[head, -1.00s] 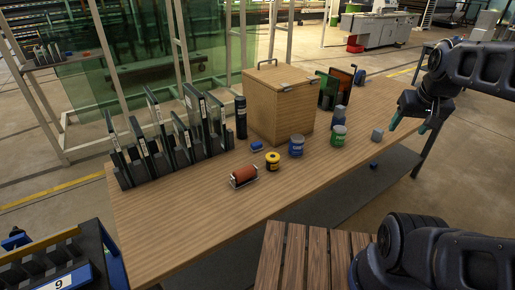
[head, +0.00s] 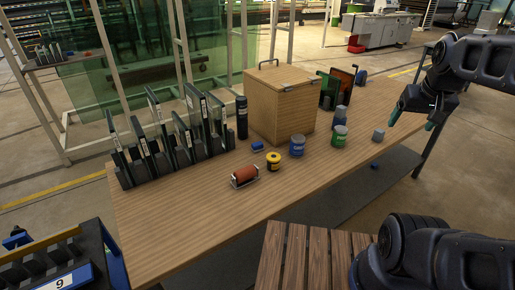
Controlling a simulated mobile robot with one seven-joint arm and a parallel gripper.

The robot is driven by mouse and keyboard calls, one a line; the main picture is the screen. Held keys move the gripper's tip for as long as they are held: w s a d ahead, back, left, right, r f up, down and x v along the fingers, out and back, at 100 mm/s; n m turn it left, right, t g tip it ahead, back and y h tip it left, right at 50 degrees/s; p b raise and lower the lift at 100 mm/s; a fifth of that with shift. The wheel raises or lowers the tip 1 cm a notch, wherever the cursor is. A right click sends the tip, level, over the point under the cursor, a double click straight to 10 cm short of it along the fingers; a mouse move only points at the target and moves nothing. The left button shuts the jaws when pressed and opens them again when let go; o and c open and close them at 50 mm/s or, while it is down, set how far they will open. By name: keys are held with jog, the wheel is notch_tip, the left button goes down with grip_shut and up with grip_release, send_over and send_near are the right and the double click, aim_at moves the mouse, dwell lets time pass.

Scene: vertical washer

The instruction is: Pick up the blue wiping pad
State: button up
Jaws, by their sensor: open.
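A small blue pad (head: 257,146) lies on the wooden table, in front of the wooden box and behind the red roller. Another small dark blue piece (head: 374,166) lies low beyond the table's front edge, apparently on the floor mat; I cannot tell which of the two is the wiping pad. My gripper (head: 410,122) is at the upper right, above the table's right end, pointing down. Its teal-tipped fingers are apart with nothing between them. It is well away from both blue pieces.
A red roller (head: 244,176), a yellow tin (head: 273,161), a blue jar (head: 297,146), a green jar (head: 339,136) and a grey block (head: 378,134) stand on the table. The front left tabletop is clear.

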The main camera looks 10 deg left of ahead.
jog(key=w+a+r+n+g, duration=0.1)
jog(key=w+a+r, duration=0.3)
jog(key=w+r, duration=0.25)
jog(key=w+a+r+n, duration=0.1)
jog(key=w+a+r, duration=0.4)
jog(key=w, duration=0.3)
jog(key=n+g, duration=0.4)
jog(key=n, duration=0.1)
send_over(257, 143)
notch_tip(257, 143, down, 8)
jog(key=shift+n, duration=0.3)
jog(key=f, duration=3.8)
jog(key=shift+s, duration=0.35)
jog(key=shift+w+d+f, duration=0.1)
jog(key=shift+w+f, duration=0.05)
jog(key=shift+f, duration=1.35)
jog(key=shift+w+f, duration=0.1)
jog(key=shift+f, duration=1.4)
jog(key=c, duration=1.1)
jog(key=shift+o, duration=0.2)
